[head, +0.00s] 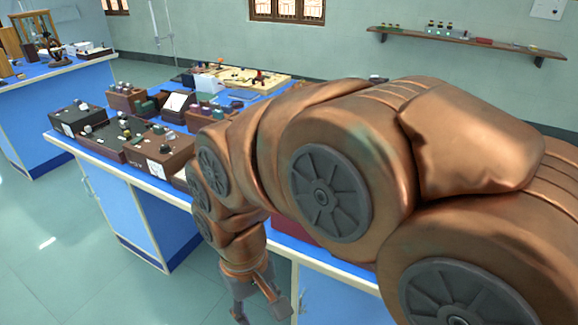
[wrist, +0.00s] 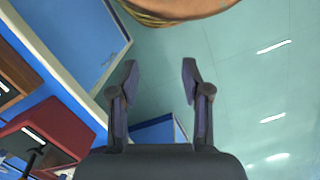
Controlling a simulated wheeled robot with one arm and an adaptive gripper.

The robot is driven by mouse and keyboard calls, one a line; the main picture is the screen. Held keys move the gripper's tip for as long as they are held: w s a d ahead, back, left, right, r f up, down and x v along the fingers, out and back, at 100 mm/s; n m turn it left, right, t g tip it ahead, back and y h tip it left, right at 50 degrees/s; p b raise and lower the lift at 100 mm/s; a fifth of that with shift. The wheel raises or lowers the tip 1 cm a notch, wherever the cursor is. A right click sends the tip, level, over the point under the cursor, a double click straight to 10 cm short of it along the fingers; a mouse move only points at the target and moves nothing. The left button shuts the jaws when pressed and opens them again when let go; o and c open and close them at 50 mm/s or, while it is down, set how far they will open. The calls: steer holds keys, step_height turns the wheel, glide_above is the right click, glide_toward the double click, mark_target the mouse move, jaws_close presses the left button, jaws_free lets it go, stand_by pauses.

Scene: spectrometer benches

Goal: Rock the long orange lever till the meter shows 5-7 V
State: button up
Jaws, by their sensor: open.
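My gripper (head: 261,300) hangs in front of the bench edge, low in the head view, above the floor. In the wrist view my gripper (wrist: 159,78) has its two fingers spread, with nothing between them. I cannot make out a long orange lever in either view; my arm hides much of the bench. A white-faced instrument (head: 179,102) stands on the blue bench top among the boxes. It may be a meter, but no reading can be made out.
The bench (head: 155,184) has a pale edge and holds several dark boxes with knobs, such as a brown box (head: 158,155). A red box (wrist: 52,128) lies near the bench edge in the wrist view. Another bench (head: 40,100) stands at left. Green floor (head: 60,260) is clear.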

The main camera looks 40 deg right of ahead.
steer(key=w+d+r+m+t+p, duration=0.1)
steer(key=w+d+r+m+p, duration=0.5)
steer(key=w+d+r, duration=0.4)
steer(key=w+d+r+m+p, duration=0.1)
steer(key=d+m, duration=0.1)
steer(key=d, duration=0.3)
steer(key=w+d+r+m+p, duration=0.1)
steer(key=w+d+m+p, duration=0.1)
steer(key=d, duration=0.3)
steer(key=w+d+r+m+p, duration=0.1)
steer(key=d+r+m, duration=0.1)
steer(key=d, duration=0.4)
steer(key=shift+w+m+t, duration=0.25)
steer(key=shift+m+t, duration=0.15)
steer(key=shift+m, duration=0.1)
steer(key=shift+d+f+p, duration=0.1)
steer(key=shift+d+p, duration=0.2)
steer(key=shift+f, duration=0.25)
steer(key=shift+f+p, duration=1.1)
steer(key=shift+f, duration=2.5)
steer(key=shift+c, duration=0.3)
jaws_close()
